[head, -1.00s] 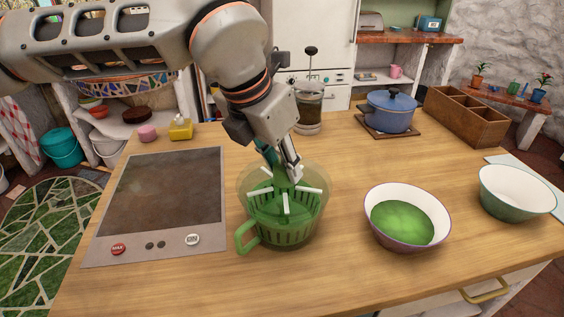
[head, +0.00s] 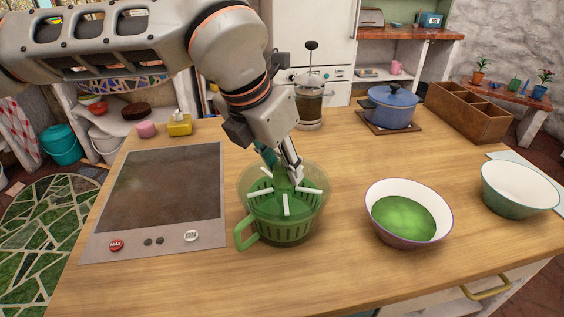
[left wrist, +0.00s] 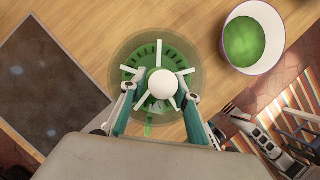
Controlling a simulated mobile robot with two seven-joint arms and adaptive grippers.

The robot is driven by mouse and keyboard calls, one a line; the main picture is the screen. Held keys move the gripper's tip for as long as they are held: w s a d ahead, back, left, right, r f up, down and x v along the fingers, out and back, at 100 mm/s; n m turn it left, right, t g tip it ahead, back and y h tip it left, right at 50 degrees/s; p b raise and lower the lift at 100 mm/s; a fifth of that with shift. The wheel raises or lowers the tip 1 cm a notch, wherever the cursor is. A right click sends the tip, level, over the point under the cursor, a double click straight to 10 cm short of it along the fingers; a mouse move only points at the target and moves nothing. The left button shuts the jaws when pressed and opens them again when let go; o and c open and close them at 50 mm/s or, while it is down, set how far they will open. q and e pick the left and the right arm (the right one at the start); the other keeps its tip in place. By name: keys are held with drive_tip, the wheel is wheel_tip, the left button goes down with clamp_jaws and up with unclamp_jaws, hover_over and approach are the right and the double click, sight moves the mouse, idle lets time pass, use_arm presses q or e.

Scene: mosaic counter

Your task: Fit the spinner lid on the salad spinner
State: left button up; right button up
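The salad spinner (head: 283,232) is a see-through green bowl with a handle at its front left, standing on the counter. The spinner lid (head: 265,206), green with white spokes, lies at the bowl's top and looks level. Whether it is fully seated I cannot tell. In the left wrist view the lid (left wrist: 146,61) looks roughly centred in the bowl, with a round white knob (left wrist: 162,84) in its middle. My left gripper (head: 283,170) points down over the lid. My right gripper is out of view.
A cooktop (head: 160,190) lies left of the spinner. A white bowl with green inside (head: 380,232) stands to the right, with another bowl (head: 516,205) farther right. A jar-like press (head: 309,104), a blue pot (head: 390,110) and a wooden box (head: 468,115) stand behind.

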use_arm(q)
drive_tip(key=shift+o, duration=0.8)
drive_tip(key=v, duration=1.2)
